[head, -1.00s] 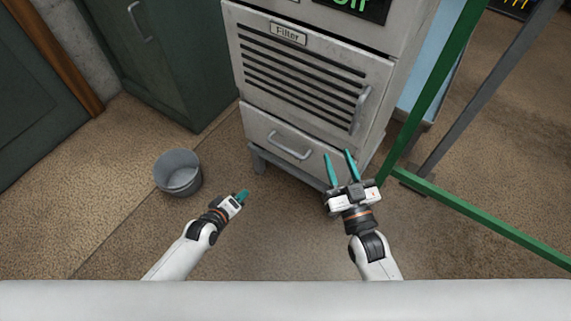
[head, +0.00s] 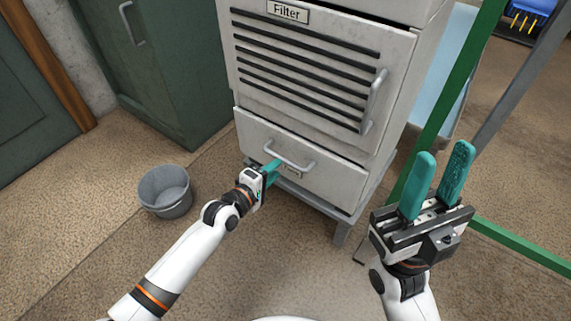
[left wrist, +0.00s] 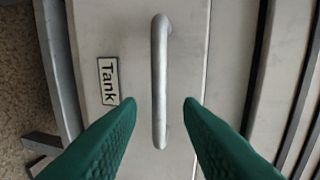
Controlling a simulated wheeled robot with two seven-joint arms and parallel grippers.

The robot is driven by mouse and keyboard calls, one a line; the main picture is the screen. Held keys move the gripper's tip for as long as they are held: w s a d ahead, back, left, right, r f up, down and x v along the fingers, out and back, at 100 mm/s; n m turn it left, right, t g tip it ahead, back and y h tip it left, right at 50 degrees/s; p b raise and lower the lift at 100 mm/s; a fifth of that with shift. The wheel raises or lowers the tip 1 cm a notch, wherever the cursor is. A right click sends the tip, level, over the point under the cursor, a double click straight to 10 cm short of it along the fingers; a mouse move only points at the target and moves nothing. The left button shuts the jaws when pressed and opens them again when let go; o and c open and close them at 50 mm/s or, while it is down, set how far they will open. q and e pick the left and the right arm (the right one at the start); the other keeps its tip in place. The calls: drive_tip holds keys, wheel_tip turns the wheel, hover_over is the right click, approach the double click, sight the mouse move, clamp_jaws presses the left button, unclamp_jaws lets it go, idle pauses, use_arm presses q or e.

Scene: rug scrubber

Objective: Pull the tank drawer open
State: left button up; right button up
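The tank drawer (head: 328,180) is the lowest front panel of the grey cabinet and looks shut. Its curved metal handle (head: 289,158) also shows in the left wrist view (left wrist: 159,75), beside a label (left wrist: 108,81) reading "Tank". My left gripper (head: 272,168) is close to the handle and partly covers the label in the head view. In the left wrist view its green fingers (left wrist: 158,102) are spread apart, with the lower end of the handle between them, not gripped. My right gripper (head: 437,172) is open and empty, raised to the right of the cabinet.
The filter panel (head: 300,100) with its slats and handle is above the drawer. A grey bucket (head: 165,190) stands on the floor at left. A green frame (head: 520,247) stands at right. The floor before the drawer is clear.

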sight(284, 162)
use_arm(q)
drive_tip(key=shift+b+x, duration=1.05)
drive_tip(key=shift+x, duration=2.05)
drive_tip(key=shift+c, duration=0.3)
clamp_jaws()
